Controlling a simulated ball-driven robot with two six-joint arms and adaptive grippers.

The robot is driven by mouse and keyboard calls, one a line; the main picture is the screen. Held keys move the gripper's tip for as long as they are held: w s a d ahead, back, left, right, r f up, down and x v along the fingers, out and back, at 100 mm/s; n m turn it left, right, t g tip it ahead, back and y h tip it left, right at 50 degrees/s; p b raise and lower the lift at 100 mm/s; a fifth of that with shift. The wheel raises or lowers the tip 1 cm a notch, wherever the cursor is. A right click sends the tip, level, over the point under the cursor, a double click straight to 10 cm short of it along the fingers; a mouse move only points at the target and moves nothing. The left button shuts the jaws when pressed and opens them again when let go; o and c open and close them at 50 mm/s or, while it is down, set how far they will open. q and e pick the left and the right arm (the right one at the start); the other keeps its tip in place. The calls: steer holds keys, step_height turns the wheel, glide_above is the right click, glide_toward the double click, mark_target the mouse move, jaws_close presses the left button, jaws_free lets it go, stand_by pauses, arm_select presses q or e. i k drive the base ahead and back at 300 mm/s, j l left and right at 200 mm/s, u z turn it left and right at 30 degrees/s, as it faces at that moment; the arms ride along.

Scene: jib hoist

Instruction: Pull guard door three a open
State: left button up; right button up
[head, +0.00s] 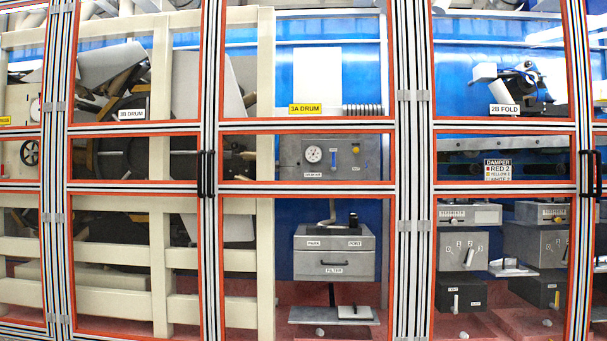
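Guard door 3A (306,128) is a glazed panel with red-edged metal framing, labelled "3A DRUM" in yellow, in the middle of the head view. It looks shut, with its frame flush with its neighbours. Two black vertical handles (206,174) stand side by side at its left edge, where it meets the door labelled "3B DRUM" (132,114). Grey hinge-like plates (412,95) sit along its right edge. Neither gripper shows in the view.
Behind door 3A are a gauge panel (334,157), a grey filter box (334,253) and a low shelf (331,315). The door labelled "2B FOLD" (504,110) is at the right, with another black handle (591,173) at its right edge. Nothing visible stands before the doors.

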mark_target(218, 188)
steer(key=i+j+u, duration=0.2)
steer(key=i+j, duration=0.7)
